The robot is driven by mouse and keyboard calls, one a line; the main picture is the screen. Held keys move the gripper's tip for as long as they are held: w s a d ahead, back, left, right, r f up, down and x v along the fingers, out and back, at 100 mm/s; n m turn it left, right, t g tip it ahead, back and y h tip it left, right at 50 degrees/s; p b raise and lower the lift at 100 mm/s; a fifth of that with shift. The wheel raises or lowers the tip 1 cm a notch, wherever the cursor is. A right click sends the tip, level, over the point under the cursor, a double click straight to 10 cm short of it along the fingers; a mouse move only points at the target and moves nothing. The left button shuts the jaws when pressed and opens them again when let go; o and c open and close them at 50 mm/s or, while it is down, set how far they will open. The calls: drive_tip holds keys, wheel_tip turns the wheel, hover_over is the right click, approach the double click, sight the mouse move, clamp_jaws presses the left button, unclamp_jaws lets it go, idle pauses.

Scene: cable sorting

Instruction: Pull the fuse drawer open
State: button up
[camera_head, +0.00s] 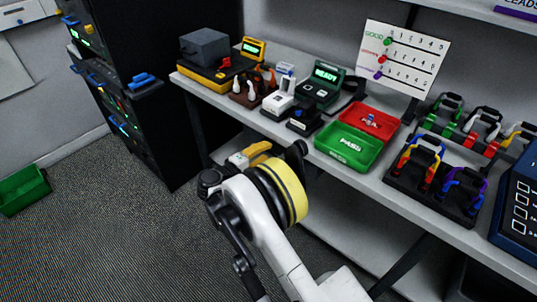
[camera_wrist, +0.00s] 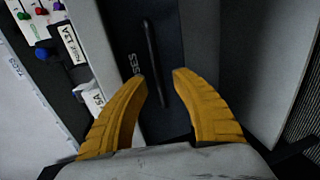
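A dark drawer front (camera_wrist: 172,30) with a long thin black handle (camera_wrist: 151,50) fills the middle of the wrist view. Pale letters, partly cut off, show beside the handle. The drawer looks shut. My gripper (camera_wrist: 160,76) is open, its two yellow fingers on either side of the handle; whether they touch it I cannot tell. In the head view my gripper (camera_head: 256,150) is at the bench's front edge, and the drawer front cannot be made out there.
The bench (camera_head: 375,193) carries a green PASS tray (camera_head: 340,160), a red tray (camera_head: 385,124), test devices and cable racks. A dark cabinet (camera_head: 160,130) stands left. A green bin (camera_head: 22,192) is on the floor. White fuse labels (camera_wrist: 72,42) show left of the drawer front.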

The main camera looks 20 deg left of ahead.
drive_tip(key=shift+x, duration=0.9)
clamp_jaws()
drive_tip(key=f+v, duration=0.2)
drive_tip(key=v, duration=0.7)
drive_tip(key=f+v, duration=0.1)
drive_tip(key=v, duration=0.7)
drive_tip(key=shift+s+a+f, duration=0.25)
drive_tip(key=shift+s+a, duration=0.2)
drive_tip(key=shift+s, duration=0.25)
drive_tip(key=c, duration=0.7)
unclamp_jaws()
drive_tip(key=o, duration=0.7)
